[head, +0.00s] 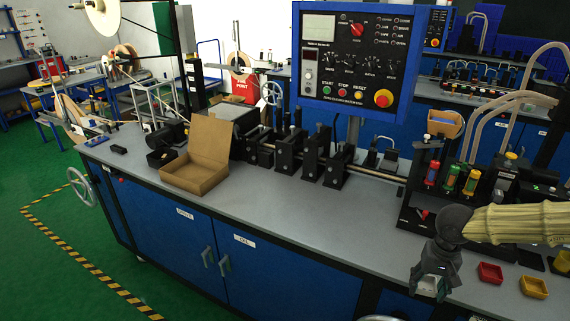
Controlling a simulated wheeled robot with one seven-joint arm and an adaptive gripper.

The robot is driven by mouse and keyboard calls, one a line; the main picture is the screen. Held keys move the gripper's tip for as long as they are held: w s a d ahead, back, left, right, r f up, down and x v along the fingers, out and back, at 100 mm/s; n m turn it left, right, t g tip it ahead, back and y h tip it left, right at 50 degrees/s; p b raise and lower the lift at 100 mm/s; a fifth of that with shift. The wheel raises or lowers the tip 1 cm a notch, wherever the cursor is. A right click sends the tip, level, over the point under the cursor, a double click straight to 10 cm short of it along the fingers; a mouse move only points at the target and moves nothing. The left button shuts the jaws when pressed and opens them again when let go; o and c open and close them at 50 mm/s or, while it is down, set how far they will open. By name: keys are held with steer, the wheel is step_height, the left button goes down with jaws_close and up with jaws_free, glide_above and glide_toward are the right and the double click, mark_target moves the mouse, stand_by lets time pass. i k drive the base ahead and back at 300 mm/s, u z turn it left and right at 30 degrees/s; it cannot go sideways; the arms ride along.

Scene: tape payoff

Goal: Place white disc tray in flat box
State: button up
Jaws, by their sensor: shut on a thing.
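My gripper (430,289) is at the lower right, low over the front edge of the bench, with its fingers pointing down. It is shut on a small white piece, which I take to be the white disc tray (432,284); the fingers hide most of it. The flat box (192,181) is brown cardboard and stands on the left part of the bench top with its lid raised at the back. Its inside looks empty. My gripper is far to the right of the box and nearer the front.
A row of black clamp blocks (312,160) runs along the bench right of the box, below a blue control panel (355,55). A black rack (440,185) with coloured bottles stands at the right. Red (490,272) and yellow (533,287) bins lie right of my gripper. The grey bench top (300,215) is clear in front.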

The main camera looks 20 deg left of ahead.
mark_target(194, 172)
steer(key=u, duration=2.95)
steer(key=k, duration=2)
steer(key=z, duration=0.9)
steer(key=i, duration=1.7)
